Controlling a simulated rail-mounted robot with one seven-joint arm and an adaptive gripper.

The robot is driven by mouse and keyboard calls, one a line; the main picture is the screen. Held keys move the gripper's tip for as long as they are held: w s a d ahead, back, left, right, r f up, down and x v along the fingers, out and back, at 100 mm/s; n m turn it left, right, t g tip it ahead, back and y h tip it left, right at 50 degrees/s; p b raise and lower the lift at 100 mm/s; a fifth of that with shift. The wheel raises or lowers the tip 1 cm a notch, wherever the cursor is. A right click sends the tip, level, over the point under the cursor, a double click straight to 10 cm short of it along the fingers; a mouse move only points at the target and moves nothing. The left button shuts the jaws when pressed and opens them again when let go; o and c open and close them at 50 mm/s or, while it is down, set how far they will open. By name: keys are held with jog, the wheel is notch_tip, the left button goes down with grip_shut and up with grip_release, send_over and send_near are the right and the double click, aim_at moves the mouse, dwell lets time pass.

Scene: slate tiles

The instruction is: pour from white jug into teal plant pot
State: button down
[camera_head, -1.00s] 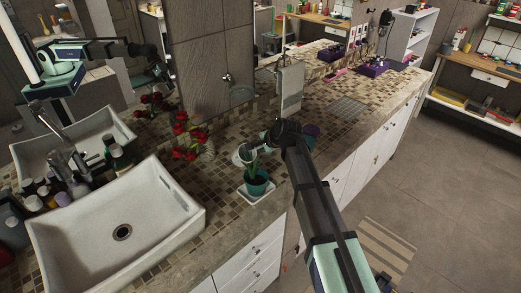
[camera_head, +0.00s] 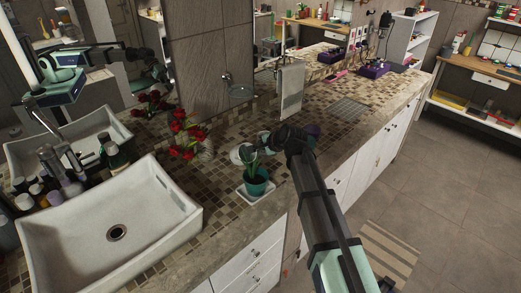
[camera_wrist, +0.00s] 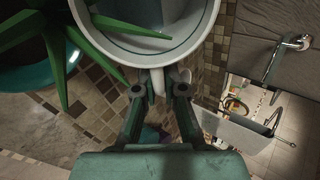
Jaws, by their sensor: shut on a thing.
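The white jug (camera_head: 237,155) is held above the counter, just behind and left of the plant in the head view and partly hidden by its leaves. In the wrist view I look into the mouth of the jug (camera_wrist: 188,20), and a green leaf crosses the opening. My gripper (camera_wrist: 160,90) is shut on the jug's handle; in the head view my gripper (camera_head: 264,139) is behind the leaves. The teal plant pot (camera_head: 257,188) stands upright on a white saucer near the counter's front edge. The pot's rim (camera_wrist: 68,55) is left of the jug in the wrist view. No stream is visible.
Red flowers (camera_head: 187,135) stand behind and left of the pot. A white sink (camera_head: 60,232) is at left, with several bottles behind it. A mirror backs the counter. The mosaic counter (camera_head: 325,92) farther right has free room.

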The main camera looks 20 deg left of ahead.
jog(key=shift+s+d+f+t+y+b, duration=0.15)
jog(key=shift+t+y+b, duration=0.45)
jog(key=shift+b, duration=2.15)
jog(key=shift+s+d+f+t+y+b, duration=0.15)
jog(key=shift+t+y+b, duration=0.45)
jog(key=shift+b, duration=2.15)
jog(key=shift+d+t+y+b, duration=0.25)
jog(key=shift+y+b, duration=0.65)
jog(key=shift+b, duration=1.85)
jog(key=shift+s+d+r+t+y+b, duration=0.2)
jog(key=shift+t+y+b, duration=0.45)
jog(key=shift+b, duration=3)
jog(key=shift+s+d+r+t+y+b, duration=0.3)
jog(key=shift+y+b, duration=0.55)
jog(key=shift+b, duration=2.8)
jog(key=shift+w+a+r+p, duration=0.15)
jog(key=shift+r+p, duration=0.1)
jog(key=shift+p, duration=0.65)
jog(key=shift+p, duration=0.55)
jog(key=h+p, duration=0.1)
jog(key=p, duration=0.3)
jog(key=g+p, duration=0.1)
jog(key=p, duration=0.3)
jog(key=shift+r+h, duration=0.3)
jog(key=shift+h, duration=0.1)
